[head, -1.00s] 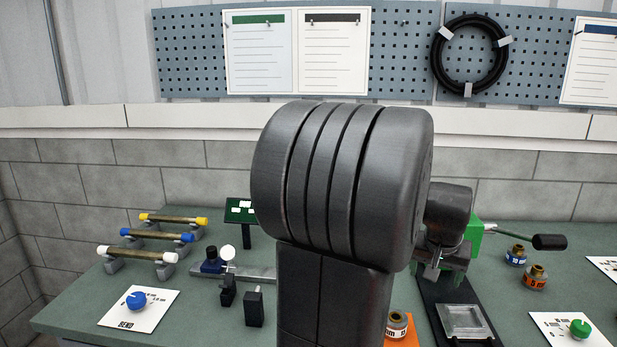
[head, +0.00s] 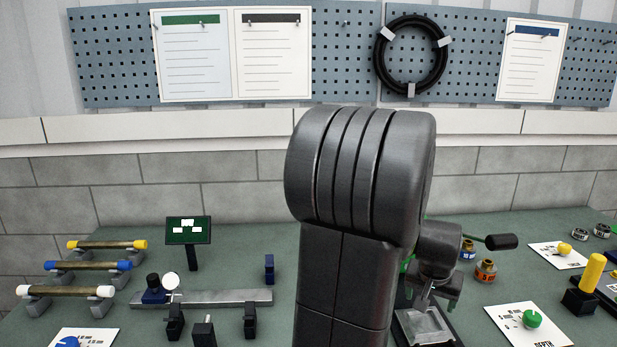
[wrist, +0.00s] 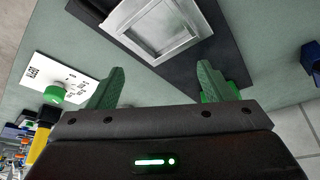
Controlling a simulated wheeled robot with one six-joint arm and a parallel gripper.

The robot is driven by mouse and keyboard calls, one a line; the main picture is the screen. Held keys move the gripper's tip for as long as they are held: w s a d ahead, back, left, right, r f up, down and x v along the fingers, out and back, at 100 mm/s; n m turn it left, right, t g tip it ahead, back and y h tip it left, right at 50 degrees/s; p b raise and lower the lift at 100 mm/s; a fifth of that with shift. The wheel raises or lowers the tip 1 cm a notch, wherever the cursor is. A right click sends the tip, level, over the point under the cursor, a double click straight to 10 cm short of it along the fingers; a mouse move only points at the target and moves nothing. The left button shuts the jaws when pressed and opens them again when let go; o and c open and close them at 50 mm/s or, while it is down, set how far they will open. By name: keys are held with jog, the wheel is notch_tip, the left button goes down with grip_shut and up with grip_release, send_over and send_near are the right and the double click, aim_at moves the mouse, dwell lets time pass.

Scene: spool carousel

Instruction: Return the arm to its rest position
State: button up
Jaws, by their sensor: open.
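My gripper (wrist: 161,85) is open and empty in the wrist view, its two green fingers wide apart. It hangs over the bench beside a grey metal square frame (wrist: 160,47) on a dark base. In the head view my arm stands in the middle and hides part of the bench. The gripper end (head: 436,285) shows just right of the arm, above the square frame (head: 424,326). The fingertips look apart from the frame.
A green display (head: 188,230), a metal rail (head: 220,298) and several capped rods (head: 100,265) are left of the arm. Small jars (head: 486,270), a black-handled lever (head: 501,241), a card with a green knob (head: 531,319) and a yellow post (head: 592,270) are right. A pegboard wall (head: 345,60) stands behind.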

notch_tip(320, 180, down, 3)
jog(key=shift+r, duration=0.1)
jog(key=shift+s+a+r, duration=0.15)
jog(key=shift+s+r, duration=0.1)
jog(key=shift+r, duration=0.3)
